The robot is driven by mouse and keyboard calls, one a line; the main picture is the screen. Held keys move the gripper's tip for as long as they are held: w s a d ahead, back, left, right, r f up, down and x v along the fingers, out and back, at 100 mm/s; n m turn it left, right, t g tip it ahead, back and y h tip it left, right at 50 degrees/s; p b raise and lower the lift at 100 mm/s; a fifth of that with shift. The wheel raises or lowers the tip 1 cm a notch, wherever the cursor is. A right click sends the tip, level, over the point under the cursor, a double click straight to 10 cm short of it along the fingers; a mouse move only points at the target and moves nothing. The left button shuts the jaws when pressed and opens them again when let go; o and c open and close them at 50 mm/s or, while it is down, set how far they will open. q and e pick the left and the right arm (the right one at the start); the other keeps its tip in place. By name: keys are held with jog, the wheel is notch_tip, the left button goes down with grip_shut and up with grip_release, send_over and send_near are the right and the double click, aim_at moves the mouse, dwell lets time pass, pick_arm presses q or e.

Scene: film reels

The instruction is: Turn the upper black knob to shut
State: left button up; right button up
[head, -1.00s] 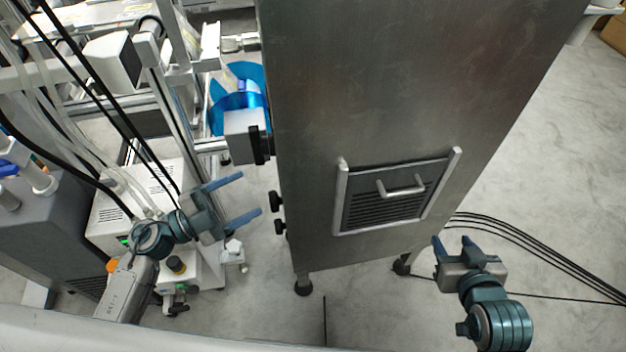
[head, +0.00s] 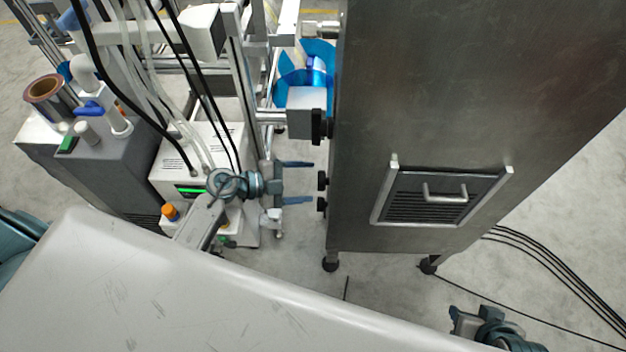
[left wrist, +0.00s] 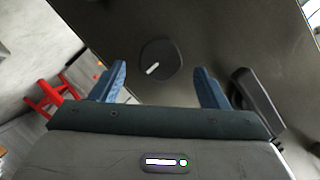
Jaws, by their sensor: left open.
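The upper black knob (head: 323,180) sits on the left side of the steel cabinet (head: 480,90), just above a second black knob (head: 322,203). My left gripper (head: 312,182) is open and points right at the upper knob, its blue fingers one above the other and a small gap short of the cabinet. In the left wrist view a round black knob (left wrist: 161,59) with a pale mark lies beyond and between the open fingers (left wrist: 160,85), not gripped. A dark elongated part (left wrist: 256,98) is right of the fingers. My right gripper (head: 475,318) is partly visible at the bottom right.
A grey box with a black part (head: 308,115) juts from the cabinet above the knobs. Black cables (head: 545,262) run over the floor at right.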

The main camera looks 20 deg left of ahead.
aim_at(324, 181)
pick_arm(q)
jog(key=shift+x, duration=1.45)
jog(key=c, duration=1)
